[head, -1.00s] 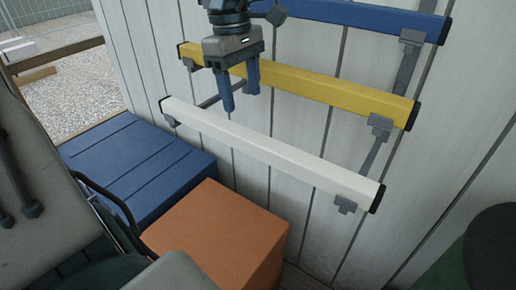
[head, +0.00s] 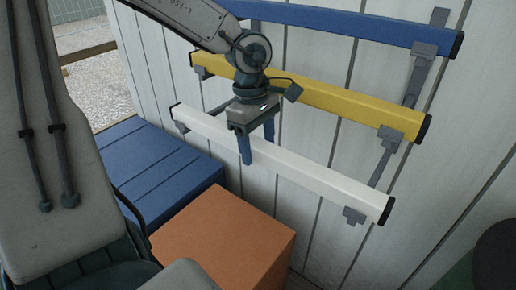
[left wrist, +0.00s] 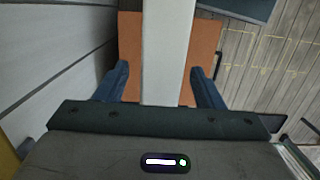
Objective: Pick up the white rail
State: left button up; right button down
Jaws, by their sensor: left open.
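The white rail (head: 325,179) is the lowest of three rails on brackets on the wall. It slopes down to the right in the head view and has dark end caps. My left gripper (head: 258,149) is open with its blue fingers pointing down, one on each side of the rail, left of its middle. In the left wrist view the white rail (left wrist: 166,50) runs between the open fingers (left wrist: 162,86), with a gap to each. My right gripper is not in view.
The yellow rail (head: 320,97) is just above, behind my left gripper, and the blue rail (head: 350,22) is above that. An orange box (head: 230,237) and a blue chest (head: 155,165) stand below, along the wall.

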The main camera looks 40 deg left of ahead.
aim_at(260, 143)
pick_arm(q)
jog(key=shift+s, duration=0.1)
jog(key=shift+c, duration=0.6)
grip_shut()
jog(key=shift+r, duration=0.1)
